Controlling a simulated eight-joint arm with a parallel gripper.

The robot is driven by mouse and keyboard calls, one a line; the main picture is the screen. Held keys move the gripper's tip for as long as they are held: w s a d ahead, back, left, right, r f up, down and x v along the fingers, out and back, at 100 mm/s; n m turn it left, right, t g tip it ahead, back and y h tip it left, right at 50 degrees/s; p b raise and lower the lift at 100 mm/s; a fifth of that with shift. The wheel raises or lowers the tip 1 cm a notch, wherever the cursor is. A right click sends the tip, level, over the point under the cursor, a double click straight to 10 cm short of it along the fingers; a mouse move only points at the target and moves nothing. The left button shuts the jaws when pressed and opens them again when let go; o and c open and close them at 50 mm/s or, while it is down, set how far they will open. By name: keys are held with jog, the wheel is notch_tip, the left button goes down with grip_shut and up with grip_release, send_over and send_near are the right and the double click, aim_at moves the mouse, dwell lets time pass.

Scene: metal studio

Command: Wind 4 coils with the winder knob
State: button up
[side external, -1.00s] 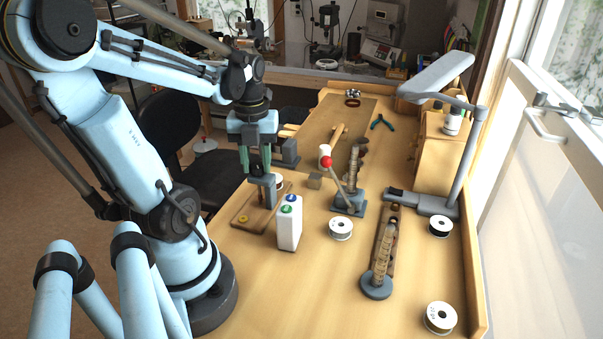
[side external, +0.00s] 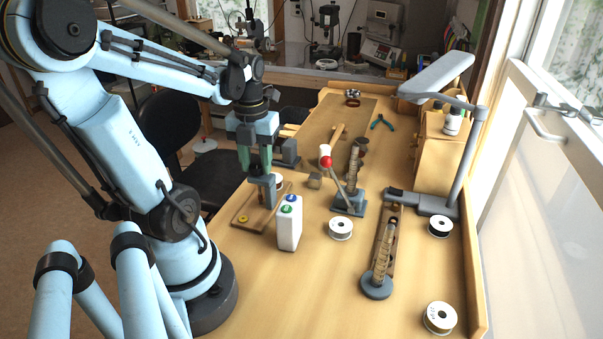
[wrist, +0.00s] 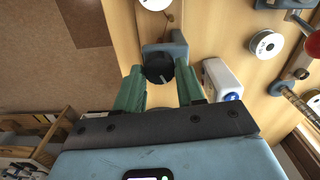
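The winder (side external: 268,189) is a grey bracket on a wooden base (side external: 240,226), left of the table's middle. Its dark round winder knob (wrist: 158,66) carries a pale line and shows between my green fingers in the wrist view. My gripper (side external: 256,172) points down over the winder. The knob is mostly hidden by the fingers in the side view. I cannot make out any wound coils on the winder.
A white box (side external: 288,228) with a green and a blue button stands close right of the winder. White spools (side external: 340,229) lie on the table. A red-knobbed lever (side external: 328,162) and a slanted ribbed rod (side external: 384,247) stand further right.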

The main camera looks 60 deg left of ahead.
aim_at(257, 166)
jog(key=o, duration=0.3)
jog(key=shift+o, duration=0.2)
notch_tip(257, 166, up, 12)
dwell(0.6)
